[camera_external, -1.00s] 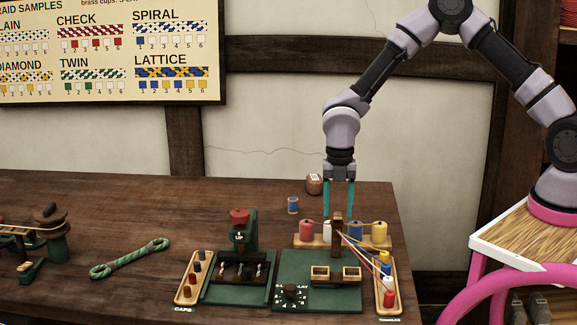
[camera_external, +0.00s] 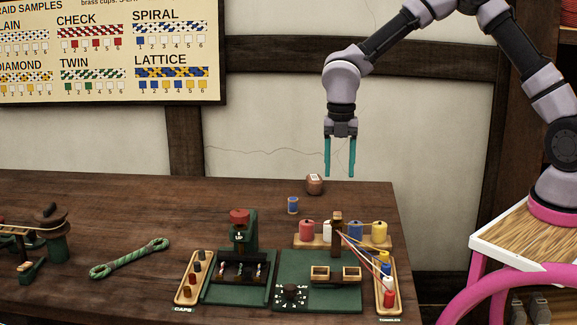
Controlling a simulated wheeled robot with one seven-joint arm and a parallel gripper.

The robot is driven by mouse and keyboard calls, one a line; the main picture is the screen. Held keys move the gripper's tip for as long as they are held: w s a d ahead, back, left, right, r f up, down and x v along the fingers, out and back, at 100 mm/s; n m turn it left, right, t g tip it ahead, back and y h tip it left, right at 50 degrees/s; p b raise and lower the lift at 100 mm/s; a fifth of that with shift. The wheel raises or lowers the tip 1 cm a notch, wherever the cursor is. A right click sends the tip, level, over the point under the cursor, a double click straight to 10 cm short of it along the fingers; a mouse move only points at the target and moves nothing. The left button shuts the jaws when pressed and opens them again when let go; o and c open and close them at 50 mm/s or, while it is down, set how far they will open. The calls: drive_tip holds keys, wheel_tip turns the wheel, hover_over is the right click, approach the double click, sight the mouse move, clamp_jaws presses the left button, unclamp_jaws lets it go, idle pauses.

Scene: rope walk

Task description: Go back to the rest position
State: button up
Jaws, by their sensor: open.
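My gripper (camera_external: 340,172) hangs in the air with its teal fingers pointing down, apart and with nothing between them. It is above the back of the wooden bench (camera_external: 110,205), in front of the pale wall. The fingertips are clear of everything on the bench. My arm reaches from the right side and bends high up, partly past the top edge of the picture.
Below the gripper stand a small brown pot (camera_external: 314,185), a blue spool (camera_external: 293,205) and a rack of colored spools (camera_external: 307,231) with threads. In front are a green braiding board (camera_external: 340,296), a red-topped press (camera_external: 240,217), a caps tray (camera_external: 183,297) and a toggles tray (camera_external: 394,304).

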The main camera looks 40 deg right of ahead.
drive_tip(key=shift+d, duration=0.1)
drive_tip(key=s+d+r+m+t, duration=0.2)
drive_tip(key=s+d+r+m, duration=0.2)
drive_tip(key=d+r+m, duration=0.45)
drive_tip(key=s+d+r+m+t, duration=0.1)
drive_tip(key=s+d+r+m, duration=0.2)
drive_tip(key=d+r+m, duration=0.55)
drive_tip(key=s+d+r+m+t, duration=0.2)
drive_tip(key=s+d+r+m, duration=0.2)
drive_tip(key=s+m, duration=0.3)
drive_tip(key=s+d+r+m+t+y, duration=0.1)
drive_tip(key=s+d+r+m+t, duration=0.1)
drive_tip(key=s+d+r+m, duration=0.3)
drive_tip(key=s+d+m, duration=0.1)
drive_tip(key=s+m, duration=0.1)
drive_tip(key=s, duration=0.2)
drive_tip(key=shift+d+r+t, duration=0.2)
drive_tip(key=shift+d+t, duration=0.2)
